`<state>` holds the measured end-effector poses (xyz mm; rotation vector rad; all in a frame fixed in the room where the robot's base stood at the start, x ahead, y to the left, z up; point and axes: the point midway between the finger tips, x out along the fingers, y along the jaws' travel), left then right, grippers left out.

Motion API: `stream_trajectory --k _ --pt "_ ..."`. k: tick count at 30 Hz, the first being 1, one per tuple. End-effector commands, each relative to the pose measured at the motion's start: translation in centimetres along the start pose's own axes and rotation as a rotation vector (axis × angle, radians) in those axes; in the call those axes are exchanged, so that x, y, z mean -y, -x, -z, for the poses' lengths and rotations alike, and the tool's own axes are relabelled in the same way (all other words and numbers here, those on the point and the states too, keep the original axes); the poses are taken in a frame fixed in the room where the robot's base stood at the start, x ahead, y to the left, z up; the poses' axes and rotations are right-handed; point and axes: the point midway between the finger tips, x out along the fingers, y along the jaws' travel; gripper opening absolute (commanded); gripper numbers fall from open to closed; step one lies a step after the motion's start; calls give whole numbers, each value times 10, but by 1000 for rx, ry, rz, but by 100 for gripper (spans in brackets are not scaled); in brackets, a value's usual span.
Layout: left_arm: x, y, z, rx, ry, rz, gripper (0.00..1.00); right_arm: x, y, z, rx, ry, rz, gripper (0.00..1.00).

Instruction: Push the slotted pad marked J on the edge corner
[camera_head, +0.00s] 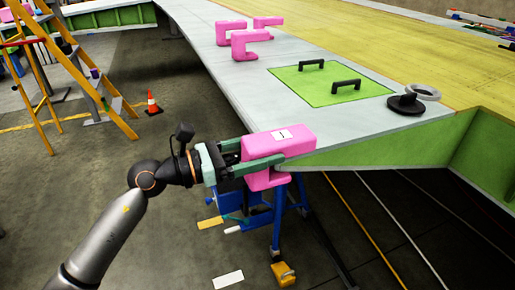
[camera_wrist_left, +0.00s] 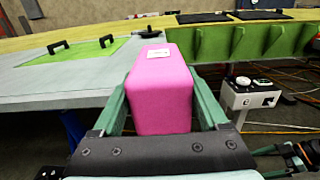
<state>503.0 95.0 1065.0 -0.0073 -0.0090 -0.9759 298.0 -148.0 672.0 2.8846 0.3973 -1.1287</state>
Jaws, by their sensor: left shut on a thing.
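The slotted pad marked J (camera_head: 290,142) is a pink block with a white label on top. It sits at the near corner of the grey wing panel (camera_head: 222,75), with the panel edge entering its slot side; how deep the edge sits in the slot is hidden. My left gripper (camera_head: 262,154) is shut on the pad, one green finger along each side. In the left wrist view the pad (camera_wrist_left: 160,95) stands between the two fingers, its far end at the panel corner.
Several other pink pads (camera_head: 252,44) sit farther along the wing edge. A green panel with two black handles (camera_head: 346,84) and a black round part (camera_head: 406,104) lie on the wing. A blue stand (camera_head: 277,222) is under the corner. A yellow ladder (camera_head: 110,95) and cone (camera_head: 152,103) stand left.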

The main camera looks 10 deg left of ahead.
Motion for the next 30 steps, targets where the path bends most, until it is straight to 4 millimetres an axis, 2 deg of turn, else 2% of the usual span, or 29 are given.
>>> stream_trajectory --k 15,21,22,28,30 --pt "0 -15 1 -1 -1 1 10 0 3 3 1 1 0 94" --pt "1 -15 1 1 -1 1 10 0 3 2 1 1 1 94" --pt "1 -15 1 1 -1 1 78 0 3 2 1 1 1 94" --pt "1 -15 1 1 -1 1 100 0 3 2 1 1 1 94" --pt "1 -15 1 0 -1 1 100 0 3 2 1 1 1 94"
